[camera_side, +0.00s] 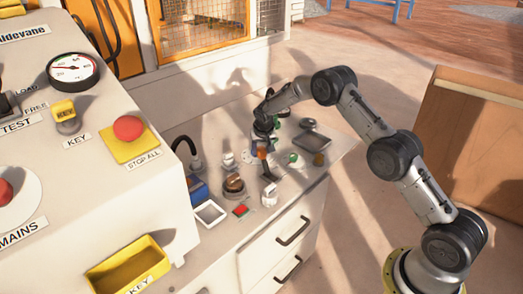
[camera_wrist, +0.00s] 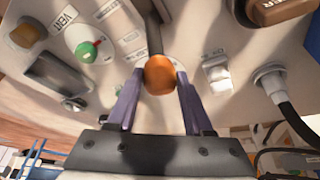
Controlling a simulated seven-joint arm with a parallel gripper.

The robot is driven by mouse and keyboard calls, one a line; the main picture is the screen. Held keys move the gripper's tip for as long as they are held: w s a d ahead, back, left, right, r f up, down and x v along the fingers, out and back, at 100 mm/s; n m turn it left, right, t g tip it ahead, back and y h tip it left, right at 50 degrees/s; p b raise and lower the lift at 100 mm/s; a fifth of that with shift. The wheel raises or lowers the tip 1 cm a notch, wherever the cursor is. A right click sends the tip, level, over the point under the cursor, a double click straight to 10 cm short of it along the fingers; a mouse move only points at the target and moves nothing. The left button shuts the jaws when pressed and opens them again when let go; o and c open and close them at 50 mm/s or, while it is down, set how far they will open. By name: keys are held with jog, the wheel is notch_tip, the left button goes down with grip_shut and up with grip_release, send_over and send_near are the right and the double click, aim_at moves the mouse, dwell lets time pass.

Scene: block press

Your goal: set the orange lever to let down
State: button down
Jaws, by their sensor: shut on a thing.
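The orange lever has a round orange knob (camera_wrist: 160,75) on a dark shaft, which runs away toward the top of the wrist view. My gripper (camera_wrist: 159,84) has its two purple fingers on either side of the knob and is shut on it. In the side view the orange knob (camera_side: 262,153) shows small on the bench, with my gripper (camera_side: 264,145) at it. White labels (camera_wrist: 130,40) lie beside the shaft, but their words are too blurred to read. The lever's exact setting cannot be told.
In the wrist view a green knob (camera_wrist: 86,51) by a VENT label, a white switch (camera_wrist: 216,72) and a cable plug (camera_wrist: 270,78) stand close around. In the side view a grey tray (camera_side: 312,141), a white tray (camera_side: 208,213) and a cabinet with a STOP ALL button (camera_side: 128,127) show.

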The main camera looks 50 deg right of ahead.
jog(key=shift+s, duration=0.2)
jog(key=shift+s+r, duration=0.2)
jog(key=shift+s, duration=0.7)
jog(key=s+f, duration=0.2)
jog(key=s, duration=0.7)
jog(key=shift+s, duration=0.25)
jog(key=shift+s+d+f, duration=0.1)
jog(key=c, duration=0.5)
grip_release()
jog(key=shift+o, duration=1)
jog(key=shift+w+r, duration=0.2)
jog(key=shift+w, duration=0.05)
jog(key=shift+r, duration=0.1)
